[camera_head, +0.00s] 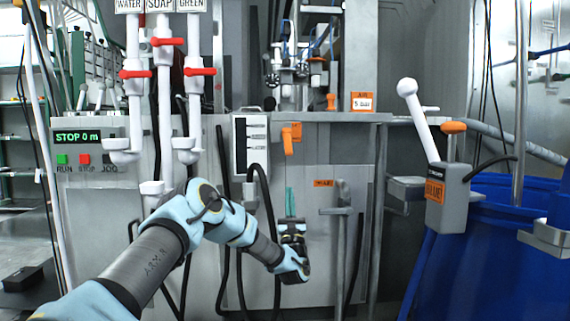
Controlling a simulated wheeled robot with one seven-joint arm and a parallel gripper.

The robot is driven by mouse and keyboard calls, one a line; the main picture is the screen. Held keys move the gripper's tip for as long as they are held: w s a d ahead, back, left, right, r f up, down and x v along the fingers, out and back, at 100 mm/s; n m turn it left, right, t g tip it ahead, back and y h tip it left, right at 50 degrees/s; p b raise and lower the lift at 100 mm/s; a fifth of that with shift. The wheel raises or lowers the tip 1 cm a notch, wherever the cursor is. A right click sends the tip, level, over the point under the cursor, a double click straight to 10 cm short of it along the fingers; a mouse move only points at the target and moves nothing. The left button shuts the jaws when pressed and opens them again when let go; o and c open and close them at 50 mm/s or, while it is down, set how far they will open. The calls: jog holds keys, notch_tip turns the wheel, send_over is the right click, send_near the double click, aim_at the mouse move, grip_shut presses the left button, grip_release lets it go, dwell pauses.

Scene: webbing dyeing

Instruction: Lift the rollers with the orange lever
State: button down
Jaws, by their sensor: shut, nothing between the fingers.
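An orange lever (291,137) is mounted on the grey front panel of the machine, in the middle of the view. Its handle bends down at the left side. My gripper (290,202) is below this lever, its thin teal fingers pointing up and close together. The fingers are shut and empty, and a gap shows between their tips and the lever. The rollers cannot be clearly made out; some metal parts (301,70) show in the opening above the panel.
A white ball-ended lever (420,122) and an orange handle (453,127) stand at the right, by a blue bin (490,240). White pipes with red valves (168,42) stand at the left. A bent grey bar (340,211) juts out right of my gripper.

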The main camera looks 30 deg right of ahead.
aim_at(288, 141)
jog(key=w+d+r, duration=0.2)
jog(key=w+r, duration=0.1)
jog(key=r, duration=0.7)
jog(key=shift+w+r+b, duration=0.4)
jog(key=shift+a+r, duration=0.1)
jog(key=shift+r, duration=0.05)
jog(key=shift+s+r+g+p, duration=0.15)
jog(key=shift+s+g+p, duration=0.15)
jog(key=shift+g, duration=0.1)
